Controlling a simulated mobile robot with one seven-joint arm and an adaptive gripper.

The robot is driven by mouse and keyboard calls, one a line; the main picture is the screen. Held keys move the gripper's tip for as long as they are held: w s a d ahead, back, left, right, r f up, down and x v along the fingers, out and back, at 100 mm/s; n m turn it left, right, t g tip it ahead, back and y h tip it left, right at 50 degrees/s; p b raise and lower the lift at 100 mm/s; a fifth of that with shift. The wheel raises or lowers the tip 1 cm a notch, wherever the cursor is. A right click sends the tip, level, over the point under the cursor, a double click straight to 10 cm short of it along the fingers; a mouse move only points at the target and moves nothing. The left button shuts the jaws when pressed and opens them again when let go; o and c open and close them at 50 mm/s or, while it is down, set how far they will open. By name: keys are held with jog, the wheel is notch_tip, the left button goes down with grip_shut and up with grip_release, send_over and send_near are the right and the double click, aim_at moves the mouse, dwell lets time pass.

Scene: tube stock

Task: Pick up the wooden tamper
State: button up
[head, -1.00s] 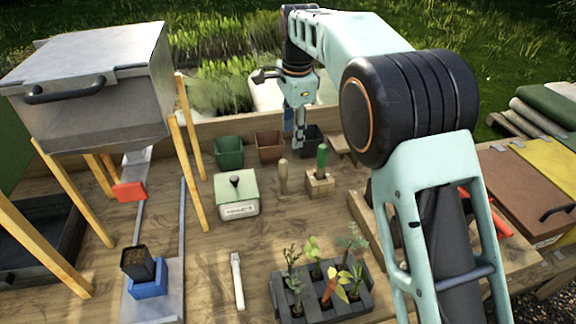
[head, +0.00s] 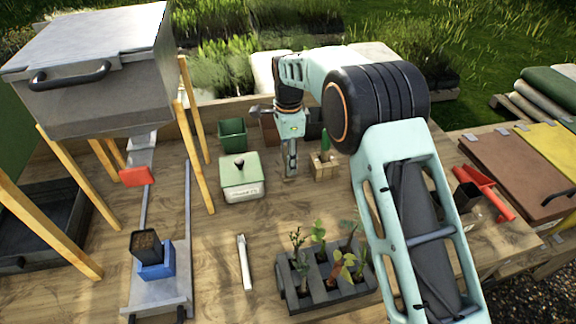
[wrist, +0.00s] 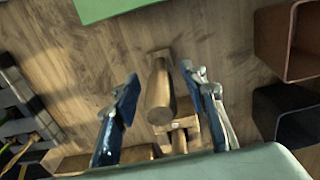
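The fingers are open and hold nothing. How far down the tamper they reach is hard to tell.
Close to the right is a wooden block (head: 325,172) with a green-handled tool (head: 325,144). A green-lidded tin (head: 241,178) stands to the left. Pots, including a green one (head: 232,134), stand behind. A seedling tray (head: 325,284) and a white marker (head: 244,262) lie in front.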

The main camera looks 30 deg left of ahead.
jog(key=shift+f, duration=0.85)
jog(key=shift+c, duration=0.5)
grip_shut()
jog(key=shift+r, duration=0.15)
